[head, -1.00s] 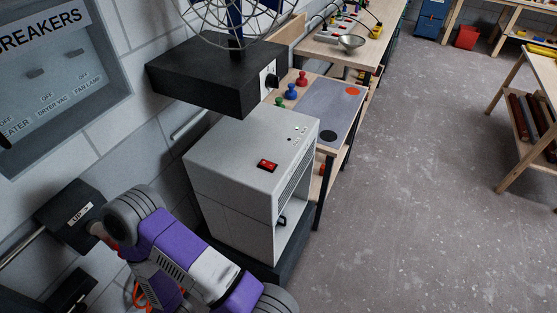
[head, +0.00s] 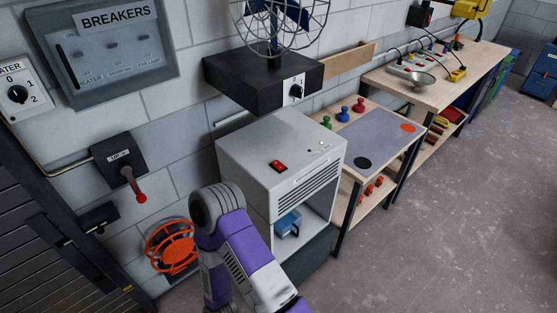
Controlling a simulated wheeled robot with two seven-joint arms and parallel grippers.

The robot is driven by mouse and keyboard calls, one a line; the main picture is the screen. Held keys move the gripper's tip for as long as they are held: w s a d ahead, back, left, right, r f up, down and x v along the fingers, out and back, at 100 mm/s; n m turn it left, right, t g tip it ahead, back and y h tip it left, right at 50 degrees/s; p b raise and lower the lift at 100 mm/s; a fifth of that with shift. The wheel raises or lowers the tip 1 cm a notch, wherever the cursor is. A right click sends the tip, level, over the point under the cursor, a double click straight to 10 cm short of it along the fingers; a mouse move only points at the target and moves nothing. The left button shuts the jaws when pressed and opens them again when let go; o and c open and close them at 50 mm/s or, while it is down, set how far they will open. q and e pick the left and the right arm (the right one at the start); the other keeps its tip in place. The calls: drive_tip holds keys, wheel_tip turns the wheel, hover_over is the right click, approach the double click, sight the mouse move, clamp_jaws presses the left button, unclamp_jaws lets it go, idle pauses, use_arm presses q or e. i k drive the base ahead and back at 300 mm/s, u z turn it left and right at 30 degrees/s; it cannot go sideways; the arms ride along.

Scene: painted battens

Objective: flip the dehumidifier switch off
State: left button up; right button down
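The dehumidifier (head: 300,148) is a light grey box with a slatted front, standing against the wall in the middle of the head view. Its red rocker switch (head: 278,166) is on the top face, near the left front edge. I cannot tell which way the rocker is set. A blue container with a handle (head: 288,224) sits in the opening below the slats. A purple and white arm of mine is in front of the dehumidifier's lower left, below the switch. Neither gripper shows in the view.
A black shelf with a dial (head: 296,91) and a fan (head: 281,24) overhangs behind the dehumidifier. A lever box (head: 121,160), breaker panel (head: 105,52) and orange wheel (head: 171,247) are to the left. A low table with coloured pegs (head: 375,140) stands right. Floor at right is clear.

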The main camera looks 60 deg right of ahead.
sight(280, 166)
drive_tip(key=z, duration=1.3)
drive_tip(key=i, duration=0.25)
